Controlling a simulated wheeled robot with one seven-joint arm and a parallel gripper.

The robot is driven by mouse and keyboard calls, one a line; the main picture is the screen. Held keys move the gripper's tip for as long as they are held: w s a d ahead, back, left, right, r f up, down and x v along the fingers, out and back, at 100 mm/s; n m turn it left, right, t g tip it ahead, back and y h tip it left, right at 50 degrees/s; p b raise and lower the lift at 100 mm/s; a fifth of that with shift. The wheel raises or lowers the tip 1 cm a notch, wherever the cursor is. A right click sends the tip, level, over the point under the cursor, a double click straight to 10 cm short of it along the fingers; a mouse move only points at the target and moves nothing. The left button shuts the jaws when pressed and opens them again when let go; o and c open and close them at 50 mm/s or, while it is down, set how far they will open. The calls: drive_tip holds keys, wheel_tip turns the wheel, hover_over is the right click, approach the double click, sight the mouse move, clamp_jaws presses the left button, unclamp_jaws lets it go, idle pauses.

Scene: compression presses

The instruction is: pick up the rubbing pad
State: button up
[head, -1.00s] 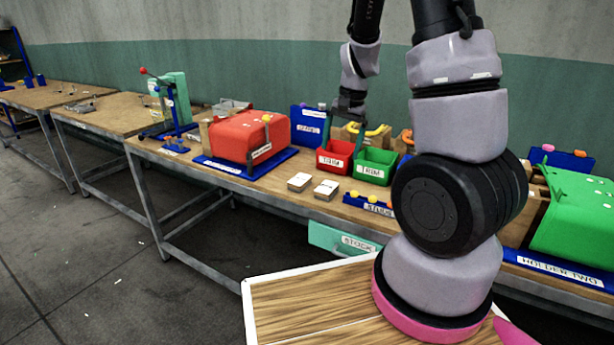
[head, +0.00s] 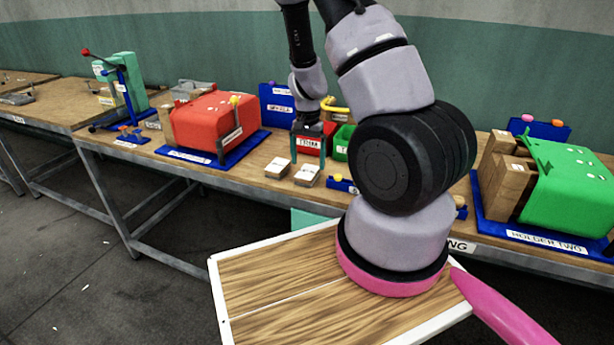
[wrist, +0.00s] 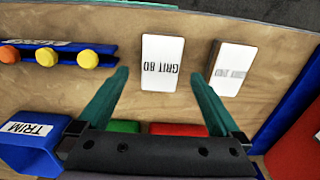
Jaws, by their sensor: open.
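Two flat pads with white labelled tops lie side by side on the wooden bench. One reads GRIT 80 (wrist: 163,62) in the wrist view and is the right-hand pad (head: 307,175) in the head view. The other pad (wrist: 231,68) has a label too blurred to read; it is the left-hand one (head: 277,169) in the head view. My gripper (wrist: 158,75) is open and empty, its teal fingers spread either side of the GRIT 80 pad in the picture. In the head view my gripper (head: 309,150) is just behind and above the pads. Contact does not show.
Behind the pads stand a red bin (head: 310,145) and a green bin (head: 341,142). A blue rail with coloured knobs (wrist: 45,57) lies beside the GRIT 80 pad. A red press (head: 210,122) on a blue base stands left; a green one (head: 570,195) stands right.

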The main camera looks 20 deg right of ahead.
sight(308, 171)
drive_tip(key=shift+f, duration=2)
drive_tip(key=c, duration=1.4)
drive_tip(key=shift+r, duration=0.1)
wheel_tip(308, 171, up, 10)
drive_tip(key=shift+f, duration=0.1)
